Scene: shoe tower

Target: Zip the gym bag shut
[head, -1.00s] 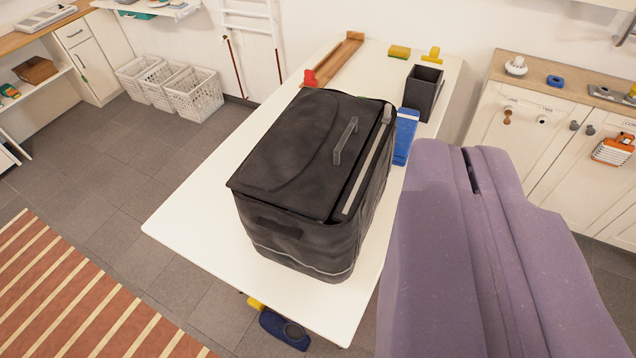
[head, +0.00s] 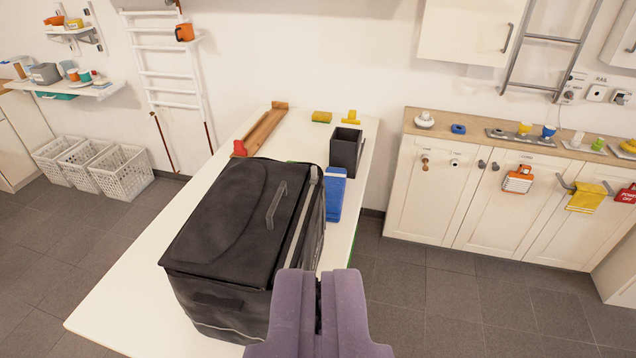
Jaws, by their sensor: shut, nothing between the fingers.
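The black gym bag (head: 225,225) stands on the white table, its lid lying over the top. A grey handle (head: 276,205) stands up on the lid. A pale strip (head: 300,222) runs along the right side of the top, beside a dark gap at the lid's edge. I cannot make out the zip slider. My gripper (head: 318,280) is purple and shut, with nothing held. In the picture it covers the bag's near right corner. I cannot tell whether it touches the bag.
The white table (head: 120,290) has free room left of the bag. Behind the bag are a dark open box (head: 345,152), a blue block (head: 335,195), a wooden trough (head: 262,130) and a yellow sponge (head: 321,117). A counter (head: 480,140) stands at the right wall, with clear floor before it.

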